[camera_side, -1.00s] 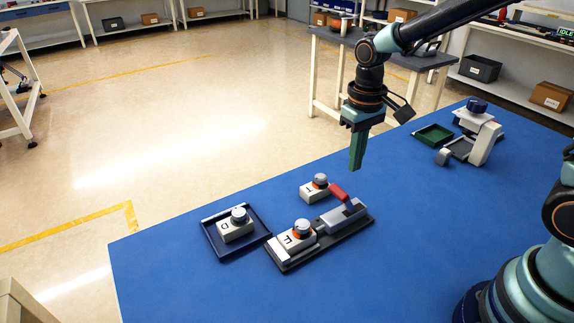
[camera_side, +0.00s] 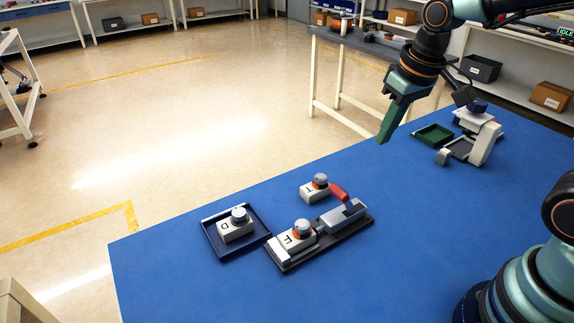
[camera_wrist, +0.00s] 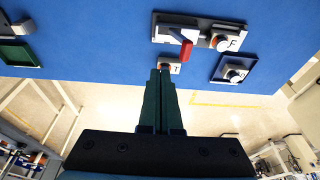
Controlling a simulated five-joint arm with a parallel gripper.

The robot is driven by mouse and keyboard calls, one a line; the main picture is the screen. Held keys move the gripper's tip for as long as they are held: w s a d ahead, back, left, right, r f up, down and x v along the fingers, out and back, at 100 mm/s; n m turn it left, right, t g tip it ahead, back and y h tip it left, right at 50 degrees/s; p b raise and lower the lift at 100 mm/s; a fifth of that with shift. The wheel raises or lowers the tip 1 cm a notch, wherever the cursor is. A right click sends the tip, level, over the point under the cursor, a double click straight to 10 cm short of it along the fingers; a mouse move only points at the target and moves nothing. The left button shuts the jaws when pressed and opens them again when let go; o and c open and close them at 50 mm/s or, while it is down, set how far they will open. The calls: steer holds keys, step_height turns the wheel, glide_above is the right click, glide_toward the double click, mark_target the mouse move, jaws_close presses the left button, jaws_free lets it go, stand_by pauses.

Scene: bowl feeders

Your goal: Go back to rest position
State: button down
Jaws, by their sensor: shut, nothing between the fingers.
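My gripper (camera_side: 385,135) is shut and empty, with its green fingers tilted down, above the back edge of the blue table. It also shows in the wrist view (camera_wrist: 160,75), fingers together. A block marked T (camera_side: 314,193) stands loose on the table, behind the fixture. A block marked F (camera_side: 299,238) sits at the front end of a dark fixture (camera_side: 290,266) with a red-handled clamp (camera_side: 340,196). A block marked D (camera_side: 234,229) sits in a dark blue tray (camera_side: 214,246) left of the fixture. My gripper is apart from all of them.
A green tray (camera_side: 434,135) and a white press-like stand (camera_side: 487,143) are at the table's far right. A grey side table (camera_side: 340,40) stands behind. The blue table (camera_side: 200,295) is clear in front and between the two groups.

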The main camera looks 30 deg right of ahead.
steer(key=shift+s+d+r+t, duration=0.3)
steer(key=shift+s+r+t, duration=0.2)
steer(key=shift+s, duration=0.3)
steer(key=shift+s+d+r+t, duration=0.25)
steer(key=shift+s+r+t, duration=0.25)
steer(key=shift+s, duration=0.35)
steer(key=shift+s+d+r+t, duration=0.3)
steer(key=shift+s+r+t, duration=0.15)
steer(key=shift+s, duration=0.35)
